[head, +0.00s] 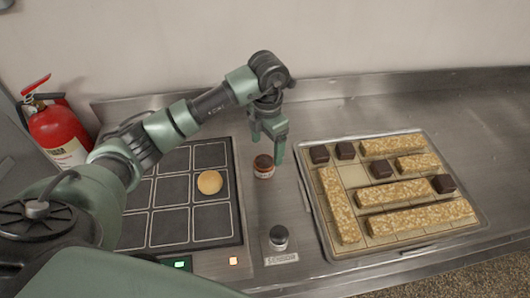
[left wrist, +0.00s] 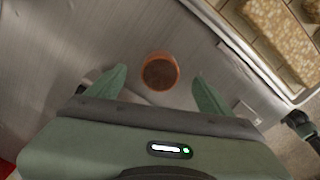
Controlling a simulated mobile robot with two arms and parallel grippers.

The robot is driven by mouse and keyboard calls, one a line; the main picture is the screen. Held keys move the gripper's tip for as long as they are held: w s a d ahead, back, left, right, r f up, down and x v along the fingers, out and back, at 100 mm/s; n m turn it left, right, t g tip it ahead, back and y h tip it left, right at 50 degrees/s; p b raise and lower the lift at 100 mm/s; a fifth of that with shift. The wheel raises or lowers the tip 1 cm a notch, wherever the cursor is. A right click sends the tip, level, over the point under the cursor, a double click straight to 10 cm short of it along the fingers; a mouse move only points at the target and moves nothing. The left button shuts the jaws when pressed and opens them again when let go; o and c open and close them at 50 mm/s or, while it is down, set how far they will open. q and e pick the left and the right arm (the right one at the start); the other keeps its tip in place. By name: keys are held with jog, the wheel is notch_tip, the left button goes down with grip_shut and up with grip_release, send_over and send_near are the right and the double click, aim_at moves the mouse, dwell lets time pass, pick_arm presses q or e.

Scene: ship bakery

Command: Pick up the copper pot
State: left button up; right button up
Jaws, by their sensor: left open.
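The copper pot (head: 263,168) is a small, round, reddish-brown vessel with a dark top and a pale band on its side. It stands upright on the metal counter between the dark grid panel and the tray. In the left wrist view the pot (left wrist: 160,72) shows from above, with a copper rim and dark brown inside. My left gripper (head: 268,138) is open and points down just above and behind the pot. In the left wrist view the pot lies ahead of the gap between the two green fingers (left wrist: 158,92), with nothing held. My right gripper is not in view.
A dark grid panel (head: 172,228) with a round tan piece (head: 209,182) is on the left. A tray (head: 303,180) with oat-coloured bars and dark cubes is on the right. A metal knob (head: 278,238) stands in front of the pot. A red fire extinguisher (head: 57,132) is far left.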

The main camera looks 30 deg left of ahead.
aim_at(265, 162)
pick_arm(q)
jog(key=shift+s+f+p, duration=0.2)
jog(key=shift+f+p, duration=0.25)
jog(key=shift+f, duration=0.8)
jog(key=f, duration=0.1)
jog(key=f+p, duration=0.1)
jog(key=f, duration=0.1)
jog(key=f+p, duration=0.1)
jog(key=shift+s+a+f, duration=0.1)
jog(key=shift+s+f, duration=0.1)
jog(key=shift+s, duration=0.1)
jog(key=shift+w+f, duration=0.1)
jog(key=shift+f, duration=0.25)
jog(key=c, duration=1.7)
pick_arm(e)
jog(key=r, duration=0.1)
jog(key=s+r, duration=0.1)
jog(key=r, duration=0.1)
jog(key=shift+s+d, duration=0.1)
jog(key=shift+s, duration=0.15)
